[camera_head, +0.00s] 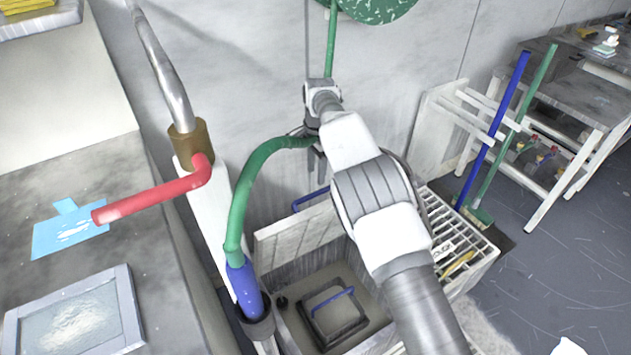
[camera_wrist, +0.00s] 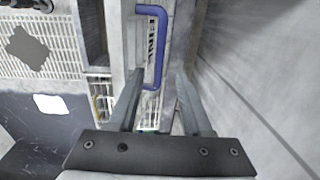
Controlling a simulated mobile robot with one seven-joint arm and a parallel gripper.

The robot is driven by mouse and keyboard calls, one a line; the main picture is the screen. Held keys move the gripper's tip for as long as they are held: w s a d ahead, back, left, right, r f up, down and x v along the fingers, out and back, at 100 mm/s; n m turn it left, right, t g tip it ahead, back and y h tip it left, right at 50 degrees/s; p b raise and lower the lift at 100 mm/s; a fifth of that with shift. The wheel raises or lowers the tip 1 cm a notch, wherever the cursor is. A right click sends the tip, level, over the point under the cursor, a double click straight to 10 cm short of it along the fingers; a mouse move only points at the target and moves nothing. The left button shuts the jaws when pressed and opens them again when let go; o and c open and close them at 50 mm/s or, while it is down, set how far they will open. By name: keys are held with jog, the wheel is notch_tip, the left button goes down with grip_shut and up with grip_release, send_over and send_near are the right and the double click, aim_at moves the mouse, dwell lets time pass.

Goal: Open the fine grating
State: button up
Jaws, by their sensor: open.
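The left compartment of the trough is uncovered in the head view. A pale panel (camera_head: 300,236), seemingly the fine grating, stands tilted up at its back edge. A blue handle (camera_head: 311,198) shows at the panel's top edge. In the wrist view a blue handle (camera_wrist: 161,45) sits on a narrow pale part beside a dark label too foreshortened to read surely. My gripper (camera_wrist: 158,98) is open and empty; its fingertips are near the lower end of this handle. I cannot tell whether they touch it. In the head view my arm and the green hose partly hide the gripper.
A slatted grating with a label (camera_head: 443,250) covers the right compartment. A dark square piece with a blue handle (camera_head: 334,310) lies inside the left one. A green hose (camera_head: 245,190) arches at the left of my arm. The wall (camera_wrist: 265,60) is close on the right.

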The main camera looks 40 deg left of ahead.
notch_tip(320, 180, up, 8)
jog(key=p, duration=0.1)
jog(key=shift+d+p, duration=0.2)
jog(key=shift+p, duration=0.15)
jog(key=shift+s, duration=0.1)
